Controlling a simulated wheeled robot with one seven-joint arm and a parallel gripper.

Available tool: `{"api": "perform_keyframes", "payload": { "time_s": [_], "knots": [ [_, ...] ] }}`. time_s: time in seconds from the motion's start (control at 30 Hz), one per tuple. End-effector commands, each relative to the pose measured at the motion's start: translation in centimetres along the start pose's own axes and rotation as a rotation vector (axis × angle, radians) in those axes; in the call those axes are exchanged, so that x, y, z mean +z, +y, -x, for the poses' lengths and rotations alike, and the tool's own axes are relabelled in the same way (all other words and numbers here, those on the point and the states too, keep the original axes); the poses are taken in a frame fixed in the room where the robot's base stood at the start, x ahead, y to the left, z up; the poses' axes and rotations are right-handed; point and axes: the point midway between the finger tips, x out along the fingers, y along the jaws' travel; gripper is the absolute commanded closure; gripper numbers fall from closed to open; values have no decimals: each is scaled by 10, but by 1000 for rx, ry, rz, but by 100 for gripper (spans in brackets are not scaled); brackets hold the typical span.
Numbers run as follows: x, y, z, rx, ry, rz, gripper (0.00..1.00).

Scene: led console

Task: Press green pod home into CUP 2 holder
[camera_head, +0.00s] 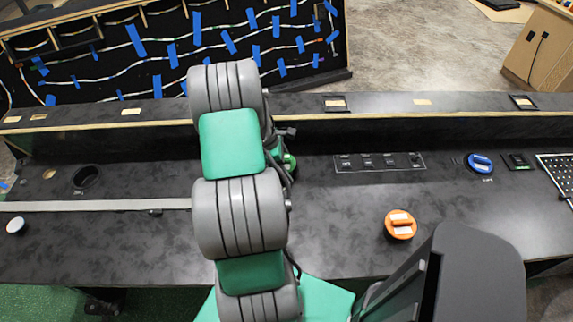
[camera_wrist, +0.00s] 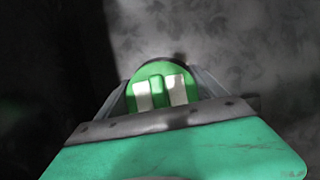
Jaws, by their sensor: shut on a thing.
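The green pod (camera_wrist: 160,85) is round with a raised green grip bar between two pale patches. In the wrist view it sits between the fingers of my gripper (camera_wrist: 165,98), which is shut on it. In the head view my arm hides most of the gripper; a bit of bright green (camera_head: 289,162) shows at the arm's right edge, likely the pod. A dark round recess (camera_head: 86,178) with a small label is at the console's left. I cannot read which holder is CUP 2, and the surface under the pod is hidden.
An orange pod (camera_head: 401,224) lies on the dark console top, right of my arm. A blue round pod (camera_head: 479,163) is farther right. A switch panel (camera_head: 380,162) lies near the raised back ledge (camera_head: 420,103). A white round piece (camera_head: 15,225) is at far left.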

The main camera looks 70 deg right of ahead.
Motion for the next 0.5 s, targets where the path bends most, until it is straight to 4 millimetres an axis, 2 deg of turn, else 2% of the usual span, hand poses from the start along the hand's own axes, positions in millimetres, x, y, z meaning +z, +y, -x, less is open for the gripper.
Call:
{"api": "perform_keyframes", "payload": {
  "time_s": [0.43,0.47,0.5],
  "knots": [
    [0,0,0,1,0,0,56],
    [0,0,0,1,0,-1,19],
    [0,0,0,1,0,-1,16]
  ]
}}
